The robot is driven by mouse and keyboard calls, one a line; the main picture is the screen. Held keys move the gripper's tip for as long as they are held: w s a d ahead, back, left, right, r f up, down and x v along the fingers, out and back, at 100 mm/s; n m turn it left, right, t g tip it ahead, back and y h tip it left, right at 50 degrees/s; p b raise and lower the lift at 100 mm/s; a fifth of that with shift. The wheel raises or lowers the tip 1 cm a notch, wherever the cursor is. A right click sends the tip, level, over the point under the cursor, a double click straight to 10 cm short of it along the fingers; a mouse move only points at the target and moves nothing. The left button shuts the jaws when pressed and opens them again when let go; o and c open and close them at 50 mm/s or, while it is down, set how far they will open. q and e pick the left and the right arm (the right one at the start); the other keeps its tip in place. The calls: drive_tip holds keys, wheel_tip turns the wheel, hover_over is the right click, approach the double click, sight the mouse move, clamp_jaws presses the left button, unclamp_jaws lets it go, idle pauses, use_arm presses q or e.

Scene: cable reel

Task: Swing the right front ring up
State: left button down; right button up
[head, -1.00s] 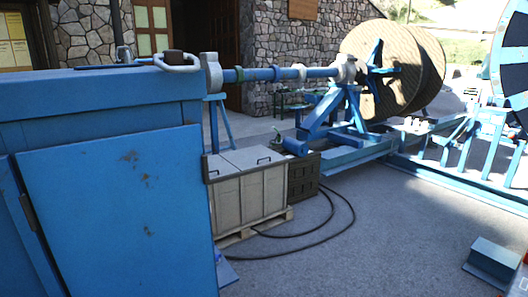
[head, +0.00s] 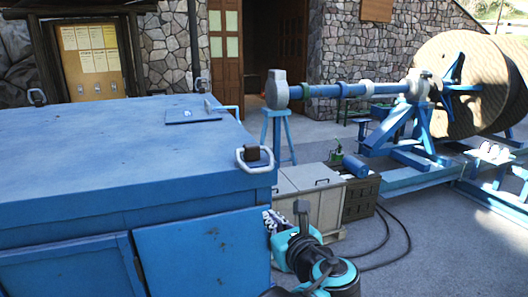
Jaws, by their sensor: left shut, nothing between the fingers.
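The right front ring (head: 256,169) is a pale grey loop at the near right corner of the blue cabinet's top (head: 110,160). A dark block (head: 252,154) sits at its upper side. The loop leans low over the corner edge rather than standing upright. My left gripper (head: 271,221) is below the ring, beside the cabinet's right front edge, apart from the ring. It is small in view and partly hidden by my arm; its fingers look shut and empty. My right gripper is out of view.
Other rings stand at the back left (head: 37,97) and back right (head: 201,85) of the top. A flat blue plate (head: 193,115) lies near the back right. Pale crates (head: 312,190) and a blue shaft (head: 335,90) with a cable reel (head: 450,75) are to the right.

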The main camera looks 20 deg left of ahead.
use_arm(q)
drive_tip(key=shift+m+t, duration=0.3)
drive_tip(key=shift+m, duration=0.3)
drive_tip(key=w+a, duration=0.1)
drive_tip(key=w, duration=0.1)
drive_tip(key=w+a+r+p, duration=0.1)
drive_tip(key=w, duration=0.2)
drive_tip(key=w+a, duration=0.2)
drive_tip(key=w, duration=0.1)
drive_tip(key=shift+r, duration=0.2)
wheel_tip(320, 180, up, 3)
drive_tip(key=shift+w+a+f+p, duration=0.1)
drive_tip(key=shift+w+p, duration=0.05)
drive_tip(key=shift+p, duration=0.7)
drive_tip(key=shift+s+r, duration=0.3)
drive_tip(key=shift+r, duration=0.2)
drive_tip(key=shift+w, duration=0.15)
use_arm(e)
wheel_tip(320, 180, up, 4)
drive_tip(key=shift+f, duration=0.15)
